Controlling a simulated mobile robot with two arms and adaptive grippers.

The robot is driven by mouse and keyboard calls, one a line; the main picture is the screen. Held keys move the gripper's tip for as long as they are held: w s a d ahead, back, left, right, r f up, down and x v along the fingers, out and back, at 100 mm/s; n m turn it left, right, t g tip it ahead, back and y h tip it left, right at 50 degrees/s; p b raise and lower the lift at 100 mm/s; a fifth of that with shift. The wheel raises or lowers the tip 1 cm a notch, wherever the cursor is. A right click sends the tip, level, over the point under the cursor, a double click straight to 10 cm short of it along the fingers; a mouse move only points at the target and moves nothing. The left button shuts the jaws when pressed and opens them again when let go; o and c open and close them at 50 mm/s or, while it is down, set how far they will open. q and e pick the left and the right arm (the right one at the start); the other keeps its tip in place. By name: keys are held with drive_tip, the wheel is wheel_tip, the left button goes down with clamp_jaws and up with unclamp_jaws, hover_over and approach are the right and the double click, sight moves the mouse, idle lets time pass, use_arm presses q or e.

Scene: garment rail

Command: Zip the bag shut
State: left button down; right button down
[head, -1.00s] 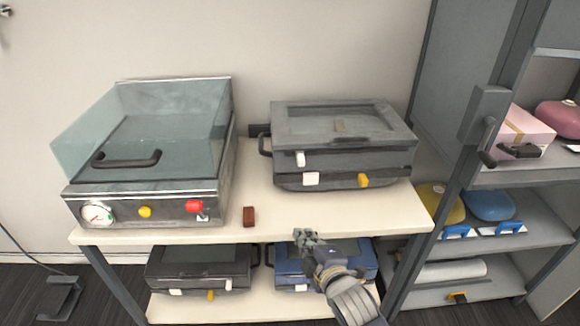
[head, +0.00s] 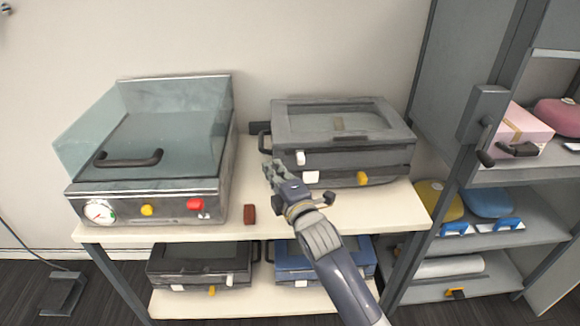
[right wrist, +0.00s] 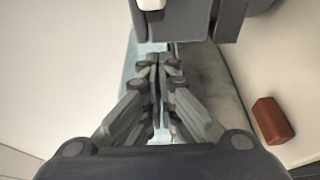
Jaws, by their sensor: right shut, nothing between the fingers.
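A grey soft-sided case (head: 340,125) with a window in its lid, which looks like the bag, lies on the right half of the tabletop. White tabs and a yellow tab (head: 362,179) show on its front. Whether its zip is open or shut I cannot tell. My right gripper (head: 270,170) is shut and empty, near the case's front left corner and just left of the white tabs. In the right wrist view the closed fingers (right wrist: 157,62) point toward the case (right wrist: 200,15), with a white tab (right wrist: 150,4) beyond them. My left gripper is not in view.
A steel machine (head: 145,190) with a clear cover stands left on the table. A small red-brown block (head: 249,214) lies between it and my right gripper. More cases lie on the lower shelf (head: 180,302). A grey rack (head: 545,180) stands at right.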

sight(300, 158)
drive_tip(key=d, duration=0.1)
drive_tip(key=d+p, duration=0.1)
drive_tip(key=d, duration=0.1)
drive_tip(key=shift+w+d, duration=0.25)
drive_tip(key=shift+d, duration=0.15)
